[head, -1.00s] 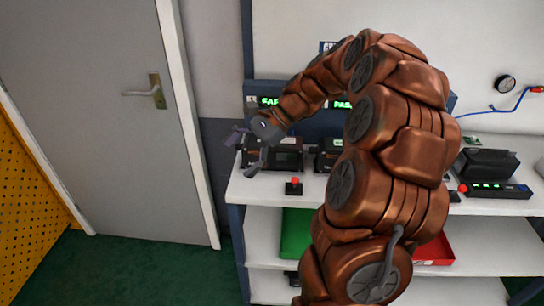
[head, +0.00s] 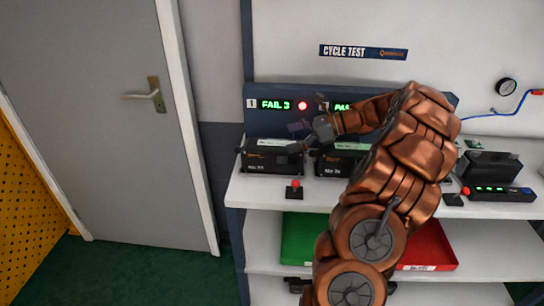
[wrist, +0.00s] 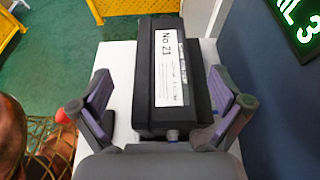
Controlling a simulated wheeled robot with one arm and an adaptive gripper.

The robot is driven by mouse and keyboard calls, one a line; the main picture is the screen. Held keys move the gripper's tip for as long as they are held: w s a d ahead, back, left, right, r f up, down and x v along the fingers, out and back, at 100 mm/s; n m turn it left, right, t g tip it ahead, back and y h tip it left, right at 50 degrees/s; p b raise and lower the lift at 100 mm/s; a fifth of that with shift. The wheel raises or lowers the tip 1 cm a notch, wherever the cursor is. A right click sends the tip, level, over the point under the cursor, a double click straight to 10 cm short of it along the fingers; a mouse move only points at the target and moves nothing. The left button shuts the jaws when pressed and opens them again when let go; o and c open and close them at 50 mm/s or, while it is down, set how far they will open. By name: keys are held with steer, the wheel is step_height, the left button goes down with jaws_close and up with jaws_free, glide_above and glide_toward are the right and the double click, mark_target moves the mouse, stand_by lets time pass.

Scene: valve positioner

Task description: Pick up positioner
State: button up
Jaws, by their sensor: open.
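A black box-shaped positioner (head: 270,158) stands at the left end of the white bench, below the FAIL 3 display. In the wrist view this positioner (wrist: 172,75) shows a white label reading No 21 on its top. My gripper (head: 297,138) is at its right end, open and pointing left. In the wrist view, my gripper's two purple-padded fingers (wrist: 160,88) are apart, one on each side of the positioner's near end. I cannot tell whether they touch it. A second black positioner (head: 338,162) stands to the right, partly behind my arm.
A red push button (head: 294,188) sits at the bench's front edge. A blue display panel (head: 278,104) rises behind the positioners. A green tray (head: 297,240) and a red tray (head: 430,248) are on the shelf below. A black device (head: 487,165) stands at right.

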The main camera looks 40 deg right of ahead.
mark_target(274, 144)
steer(key=x, duration=0.5)
steer(key=shift+d+f+p, duration=0.15)
steer(key=shift+f+p, duration=0.05)
steer(key=shift+p, duration=0.15)
steer(key=c, duration=1.7)
steer(key=shift+r, duration=0.1)
steer(key=shift+c, duration=0.4)
